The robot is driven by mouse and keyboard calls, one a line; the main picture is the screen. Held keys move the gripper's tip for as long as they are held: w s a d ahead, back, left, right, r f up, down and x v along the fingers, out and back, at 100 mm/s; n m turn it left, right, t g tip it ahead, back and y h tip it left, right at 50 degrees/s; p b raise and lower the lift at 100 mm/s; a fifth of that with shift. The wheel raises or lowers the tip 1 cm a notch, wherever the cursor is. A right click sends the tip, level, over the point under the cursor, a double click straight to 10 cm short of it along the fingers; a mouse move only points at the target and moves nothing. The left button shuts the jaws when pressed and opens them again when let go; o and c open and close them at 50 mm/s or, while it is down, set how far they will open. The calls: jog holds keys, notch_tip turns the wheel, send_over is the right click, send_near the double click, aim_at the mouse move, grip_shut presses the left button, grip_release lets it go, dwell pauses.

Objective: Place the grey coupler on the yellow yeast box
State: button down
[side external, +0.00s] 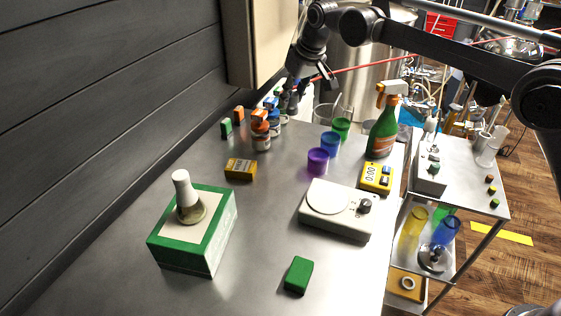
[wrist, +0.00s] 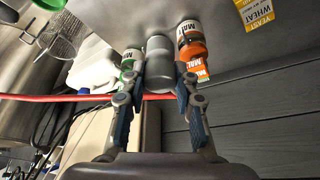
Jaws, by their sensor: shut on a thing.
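The yellow yeast box (side external: 240,168) lies flat on the steel table, left of the middle in the side view. Its printed label also shows at the top right of the wrist view (wrist: 258,12). My gripper (side external: 292,98) is at the far end of the table, beyond the yeast box and near the malt jars. In the wrist view, my gripper (wrist: 160,92) has its fingers on either side of a grey cylinder, which looks like the grey coupler (wrist: 159,62). It is shut on it. In the side view the coupler is small and hard to make out.
Malt jars (side external: 261,136) stand close to my gripper. Purple (side external: 317,160) and blue cups, a spray bottle (side external: 382,135), a yellow timer (side external: 376,177) and a scale (side external: 338,208) stand to the right. A green box (side external: 168,245) is front left. Table around the yeast box is clear.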

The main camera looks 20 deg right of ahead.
jog(key=s+a+r+n, duration=0.1)
jog(key=s+a+n, duration=0.1)
jog(key=s+a, duration=0.25)
send_near(235, 161)
jog(key=shift+w+d+r+y, duration=0.1)
jog(key=shift+w+r+y, duration=0.1)
jog(key=shift+w, duration=0.15)
jog(key=shift+w+d+r+y, duration=0.1)
jog(key=shift+w+y, duration=0.1)
jog(key=shift+w, duration=0.15)
jog(key=shift+a+f, duration=0.2)
jog(key=shift+f, duration=1.95)
jog(key=shift+f, duration=0.15)
jog(key=c, duration=1)
grip_release()
